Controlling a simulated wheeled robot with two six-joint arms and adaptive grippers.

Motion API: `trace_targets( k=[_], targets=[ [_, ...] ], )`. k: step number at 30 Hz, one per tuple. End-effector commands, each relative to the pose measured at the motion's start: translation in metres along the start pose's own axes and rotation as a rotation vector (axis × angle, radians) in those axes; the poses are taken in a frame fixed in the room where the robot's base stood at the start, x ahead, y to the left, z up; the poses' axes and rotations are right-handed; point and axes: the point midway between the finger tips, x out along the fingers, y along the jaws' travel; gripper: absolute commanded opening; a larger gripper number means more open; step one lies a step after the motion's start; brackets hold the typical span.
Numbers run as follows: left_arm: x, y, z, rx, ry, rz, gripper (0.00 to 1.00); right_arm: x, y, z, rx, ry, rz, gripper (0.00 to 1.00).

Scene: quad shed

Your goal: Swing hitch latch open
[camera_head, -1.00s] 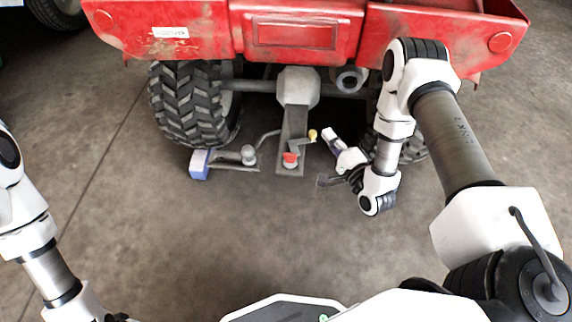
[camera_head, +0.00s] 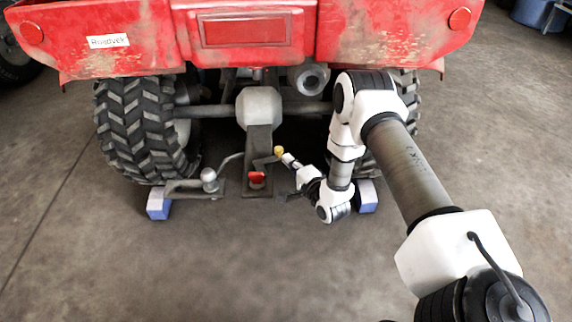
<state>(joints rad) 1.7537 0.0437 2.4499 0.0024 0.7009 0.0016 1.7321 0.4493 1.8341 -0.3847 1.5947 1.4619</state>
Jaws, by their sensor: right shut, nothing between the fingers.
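The hitch (camera_head: 259,145) hangs under the rear middle of the red quad. A red piece (camera_head: 257,179) sits low on it. A short grey lever with a yellow knob (camera_head: 279,151) sticks out to its right; I take it for the latch. My left gripper is out of view.
A grey ball on a bracket (camera_head: 209,178) stands left of the hitch. Blue-and-white blocks sit by the left tyre (camera_head: 158,203) and the right tyre (camera_head: 367,196). The quad's red body (camera_head: 255,31) overhangs the hitch. The concrete floor in front is clear.

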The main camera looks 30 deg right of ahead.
Motion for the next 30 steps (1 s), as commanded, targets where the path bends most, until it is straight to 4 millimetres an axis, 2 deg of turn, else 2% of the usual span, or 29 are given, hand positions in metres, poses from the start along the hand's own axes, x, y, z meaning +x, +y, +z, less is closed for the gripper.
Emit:
trace_targets(
  k=[1,7,17,30],
  targets=[
    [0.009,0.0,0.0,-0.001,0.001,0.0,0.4,0.008,0.004,0.0,-0.001,-0.001,-0.004,0.0],
    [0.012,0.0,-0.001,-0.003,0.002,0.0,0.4,0.02,0.0,0.0,0.0,0.0,0.0,0.0],
    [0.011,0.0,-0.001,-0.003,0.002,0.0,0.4,0.02,0.0,-0.001,0.0,-0.001,0.0,0.0],
    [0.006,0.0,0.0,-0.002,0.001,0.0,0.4,0.015,0.0,-0.013,-0.002,-0.031,0.0,0.0]
  ],
)
